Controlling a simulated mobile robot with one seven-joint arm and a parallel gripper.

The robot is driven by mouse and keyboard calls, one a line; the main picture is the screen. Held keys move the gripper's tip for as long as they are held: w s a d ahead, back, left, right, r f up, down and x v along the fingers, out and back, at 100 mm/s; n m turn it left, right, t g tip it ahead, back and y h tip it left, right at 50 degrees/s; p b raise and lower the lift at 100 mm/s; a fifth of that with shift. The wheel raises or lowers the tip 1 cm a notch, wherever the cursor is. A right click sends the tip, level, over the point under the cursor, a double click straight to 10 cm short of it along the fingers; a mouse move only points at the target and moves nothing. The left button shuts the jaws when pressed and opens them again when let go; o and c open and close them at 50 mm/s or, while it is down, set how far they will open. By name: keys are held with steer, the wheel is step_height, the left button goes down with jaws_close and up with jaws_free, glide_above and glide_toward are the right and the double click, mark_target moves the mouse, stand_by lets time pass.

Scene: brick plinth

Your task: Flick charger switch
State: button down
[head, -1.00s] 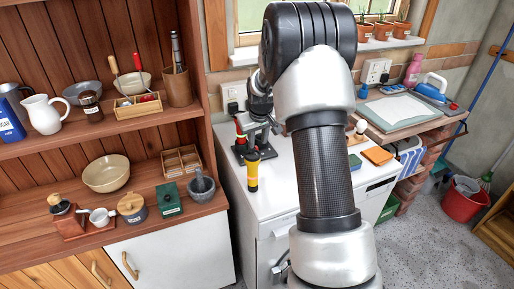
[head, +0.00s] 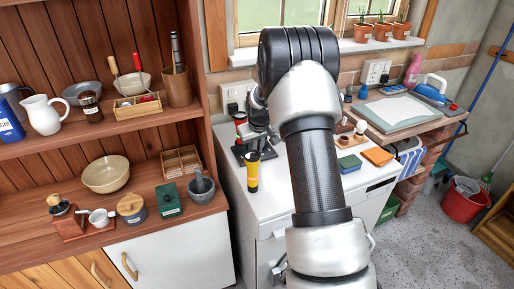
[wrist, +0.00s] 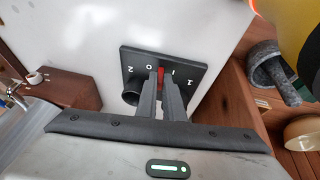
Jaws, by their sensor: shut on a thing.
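A black switch plate (wrist: 190,72) marked with white figures lies on the white counter top. A red piece (wrist: 160,77), which looks like the switch lever, shows between my fingers. My gripper (wrist: 161,88) is closed on this red piece. A short black cylinder (wrist: 130,97) stands on the plate, left of my fingers. In the head view the black plate (head: 238,155) is at the counter's left end, partly covered by my gripper (head: 254,145). The lever's exact angle is hidden by the fingers.
A yellow-and-black torch (head: 252,172) stands upright just in front of the plate. A wooden cabinet with a mortar (head: 201,188) is to the left. A green-topped block (head: 349,163) and an orange block (head: 377,156) lie to the right on the counter.

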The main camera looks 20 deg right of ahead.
steer(key=shift+d, duration=0.1)
steer(key=shift+s+d+y, duration=0.1)
steer(key=shift+d+y, duration=0.2)
steer(key=shift+y, duration=0.2)
steer(key=shift+d+m+y, duration=0.25)
steer(key=shift+m+y, duration=0.05)
steer(key=shift+y, duration=0.6)
steer(key=c, duration=1.9)
jaws_free()
steer(key=shift+o, duration=0.2)
steer(key=shift+r, duration=0.1)
steer(key=v, duration=1.7)
steer(key=shift+p, duration=0.45)
